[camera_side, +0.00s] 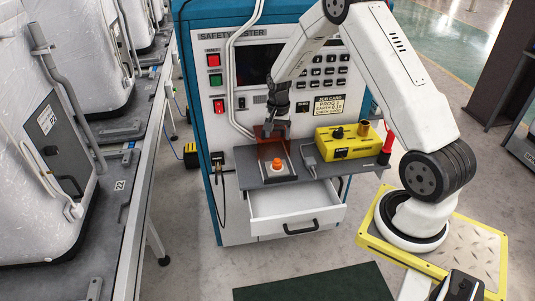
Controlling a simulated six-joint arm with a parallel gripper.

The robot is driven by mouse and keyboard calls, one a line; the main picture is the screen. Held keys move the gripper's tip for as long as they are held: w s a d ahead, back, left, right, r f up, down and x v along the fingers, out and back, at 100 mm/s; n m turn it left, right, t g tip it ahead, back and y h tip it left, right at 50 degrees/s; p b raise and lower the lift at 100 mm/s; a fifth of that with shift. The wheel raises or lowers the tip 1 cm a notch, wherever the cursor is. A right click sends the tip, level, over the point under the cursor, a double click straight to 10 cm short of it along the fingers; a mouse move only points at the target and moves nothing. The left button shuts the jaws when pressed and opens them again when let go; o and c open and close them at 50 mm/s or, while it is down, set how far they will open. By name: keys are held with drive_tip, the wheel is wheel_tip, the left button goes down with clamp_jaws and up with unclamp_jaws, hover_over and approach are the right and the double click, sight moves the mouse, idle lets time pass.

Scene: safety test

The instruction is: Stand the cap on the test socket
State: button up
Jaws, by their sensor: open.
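The plate seems to be the test socket; I cannot make out the fit between the two. My gripper (271,128) is open and points down above and behind the orange piece, apart from it. Its fingertips are by the top of a reddish see-through guard (272,149), and I cannot tell whether they touch it. I see nothing held in the jaws.
The guard stands at the back of the grey shelf (318,171). A yellow box (345,147) with a black knob and a brass cylinder (364,128) sits to the right, beside a red-and-black handle (387,145). An open white drawer (292,201) juts out below.

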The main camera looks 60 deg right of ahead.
drive_tip(key=s+a+r+n+t, duration=0.1)
drive_tip(key=s+a+r+n, duration=0.1)
drive_tip(key=a+r+n, duration=0.3)
drive_tip(key=s+a+r+n, duration=0.1)
drive_tip(key=s+a+r, duration=0.1)
drive_tip(key=a, duration=0.5)
drive_tip(key=s+a+r+n+t, duration=0.1)
drive_tip(key=s+a+r+n, duration=0.3)
drive_tip(key=s+a+n, duration=0.3)
drive_tip(key=s+a, duration=0.2)
drive_tip(key=s, duration=0.2)
drive_tip(key=shift+a+t, duration=0.3)
